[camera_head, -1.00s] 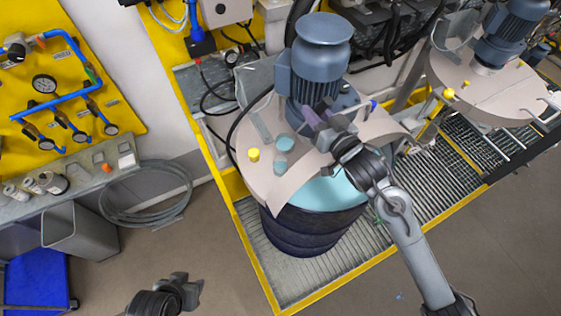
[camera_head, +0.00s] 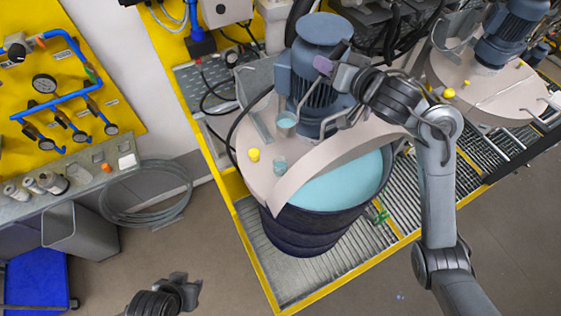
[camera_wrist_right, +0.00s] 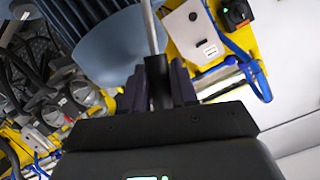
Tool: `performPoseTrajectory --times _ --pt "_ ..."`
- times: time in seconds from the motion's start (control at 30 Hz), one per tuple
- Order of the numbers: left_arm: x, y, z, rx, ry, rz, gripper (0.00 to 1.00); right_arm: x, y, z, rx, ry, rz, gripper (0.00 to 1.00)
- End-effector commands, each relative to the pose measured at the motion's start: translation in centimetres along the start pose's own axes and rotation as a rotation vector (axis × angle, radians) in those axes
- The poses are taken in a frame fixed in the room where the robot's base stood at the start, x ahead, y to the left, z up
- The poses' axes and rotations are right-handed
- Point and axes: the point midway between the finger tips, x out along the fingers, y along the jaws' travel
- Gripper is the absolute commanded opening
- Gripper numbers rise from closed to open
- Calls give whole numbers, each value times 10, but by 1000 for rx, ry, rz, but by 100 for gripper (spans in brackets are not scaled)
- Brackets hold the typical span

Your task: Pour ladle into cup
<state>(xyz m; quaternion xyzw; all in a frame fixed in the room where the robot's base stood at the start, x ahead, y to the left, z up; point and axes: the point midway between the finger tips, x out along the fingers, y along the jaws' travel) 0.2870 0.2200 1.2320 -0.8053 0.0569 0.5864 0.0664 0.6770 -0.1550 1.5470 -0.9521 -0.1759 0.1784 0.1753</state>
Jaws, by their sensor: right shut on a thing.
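The ladle's bowl (camera_head: 287,123) shows teal inside and hangs above the lid, at the foot of the blue motor. My right gripper (camera_head: 338,74) is shut on the ladle's handle, up beside the motor. In the right wrist view the ladle's grey rod (camera_wrist_right: 150,28) rises from a dark grip between my fingers (camera_wrist_right: 158,85).
The drum (camera_head: 300,238) holds teal liquid, open at the front right of its beige lid (camera_head: 262,186). A yellow knob (camera_head: 253,155) stands left of the cup. The blue motor (camera_head: 322,72) rises close behind the ladle. A second agitator (camera_head: 487,78) is at the right.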

Motion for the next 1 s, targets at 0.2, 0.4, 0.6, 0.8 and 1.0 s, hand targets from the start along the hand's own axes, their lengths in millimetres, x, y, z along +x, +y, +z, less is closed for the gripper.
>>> performPoseTrajectory --times 0.2,0.4,0.6,0.8,1.0 --pt "0 1 0 -6 1 4 37 -5 -8 -30 25 -15 1 0" --pt "0 3 -1 -12 2 10 37 -7 -12 -48 42 -32 4 0" --pt "0 3 -1 -12 2 10 37 -9 -15 -59 54 -41 6 0" --pt "0 2 -1 -10 2 8 37 -10 -16 -64 59 -46 7 0" --pt "0 1 0 -3 1 3 37 -10 -16 -64 60 -47 7 0"
